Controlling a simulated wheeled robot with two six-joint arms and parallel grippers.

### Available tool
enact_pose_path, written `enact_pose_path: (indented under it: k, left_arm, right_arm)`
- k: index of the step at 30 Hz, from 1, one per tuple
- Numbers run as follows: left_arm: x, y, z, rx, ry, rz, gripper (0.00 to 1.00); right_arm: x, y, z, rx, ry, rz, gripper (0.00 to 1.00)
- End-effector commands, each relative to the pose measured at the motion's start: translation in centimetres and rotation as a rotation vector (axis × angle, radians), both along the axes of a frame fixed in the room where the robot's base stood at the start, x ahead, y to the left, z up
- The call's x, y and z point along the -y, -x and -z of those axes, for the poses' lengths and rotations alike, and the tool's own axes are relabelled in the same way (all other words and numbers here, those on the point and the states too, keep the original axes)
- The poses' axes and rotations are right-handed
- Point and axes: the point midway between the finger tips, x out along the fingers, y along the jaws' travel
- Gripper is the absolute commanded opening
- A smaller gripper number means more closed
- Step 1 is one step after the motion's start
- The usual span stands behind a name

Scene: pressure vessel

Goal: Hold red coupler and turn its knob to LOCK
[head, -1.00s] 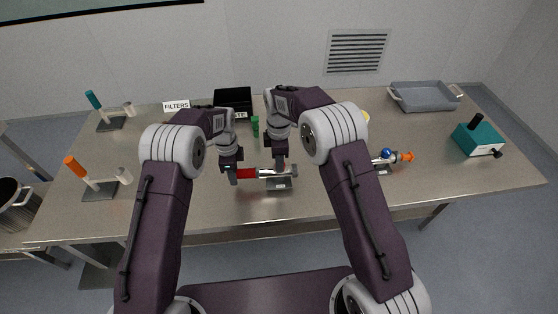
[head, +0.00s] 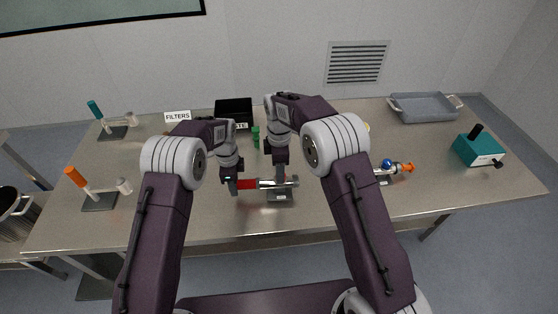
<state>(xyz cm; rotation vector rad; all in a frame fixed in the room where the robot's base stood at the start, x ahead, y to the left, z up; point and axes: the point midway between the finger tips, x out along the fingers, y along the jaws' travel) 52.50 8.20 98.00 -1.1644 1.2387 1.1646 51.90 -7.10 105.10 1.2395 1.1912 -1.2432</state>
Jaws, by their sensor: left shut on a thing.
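The red coupler (head: 247,184) lies level near the table's front middle, in line with a silver cylinder (head: 290,181) on a small grey stand (head: 280,195). My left gripper (head: 232,188) is shut on the red coupler at its left end. My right gripper (head: 281,176) points down at the silver part just right of the red section. Its fingers are dark and small, so I cannot tell whether they are open or touching. The knob and any LOCK mark are too small or hidden to make out.
A green item (head: 256,137) and a black bin (head: 234,112) stand behind. A fitting with a blue ball (head: 387,163) and orange end is right. Orange-handled (head: 76,177) and teal-handled (head: 95,109) stands are left. A grey tray (head: 424,107) and teal box (head: 478,150) are far right.

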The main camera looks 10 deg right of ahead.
Motion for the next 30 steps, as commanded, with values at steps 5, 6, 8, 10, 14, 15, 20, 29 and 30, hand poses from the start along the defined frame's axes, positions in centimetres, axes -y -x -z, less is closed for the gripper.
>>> enact_pose_path:
  k: [5, 6, 8, 10, 14, 15, 20, 29, 30]
  left_arm:
    - [0.0, 0.0, 0.0, 0.001, 0.000, -0.001, 0.00]
    - [0.0, 0.0, 0.0, 0.001, 0.000, -0.001, 0.00]
    - [0.0, 0.0, 0.0, 0.001, 0.000, -0.001, 0.00]
    - [0.0, 0.0, 0.0, 0.001, 0.000, -0.001, 0.00]
    - [0.0, 0.0, 0.0, 0.001, 0.000, -0.001, 0.00]
    - [0.0, 0.0, 0.0, 0.001, 0.000, -0.001, 0.00]
    - [0.0, 0.0, 0.0, 0.001, 0.000, -0.001, 0.00]
    - [0.0, 0.0, 0.0, 0.001, 0.000, -0.001, 0.57]
    - [0.0, 0.0, 0.0, 0.001, 0.000, -0.001, 0.57]
  right_arm:
    - [0.0, -0.2, -4.8, 0.007, -0.003, 0.000, 0.52]
    - [-0.1, -0.2, -5.8, 0.007, -0.003, 0.000, 0.52]
    - [-0.1, -0.2, -7.2, 0.007, -0.003, 0.000, 0.52]
    - [-0.1, -0.2, -8.5, 0.004, -0.002, 0.000, 0.52]
    - [-0.1, -0.1, -9.9, 0.002, -0.002, 0.000, 0.52]
    - [0.0, -0.1, -10.2, 0.002, -0.002, 0.000, 0.52]
    - [0.0, -0.1, -10.4, 0.001, -0.002, 0.000, 0.52]
    - [0.0, -0.1, -10.3, 0.001, -0.001, 0.000, 0.52]
    - [0.0, -0.1, -10.3, 0.001, -0.001, 0.000, 0.52]
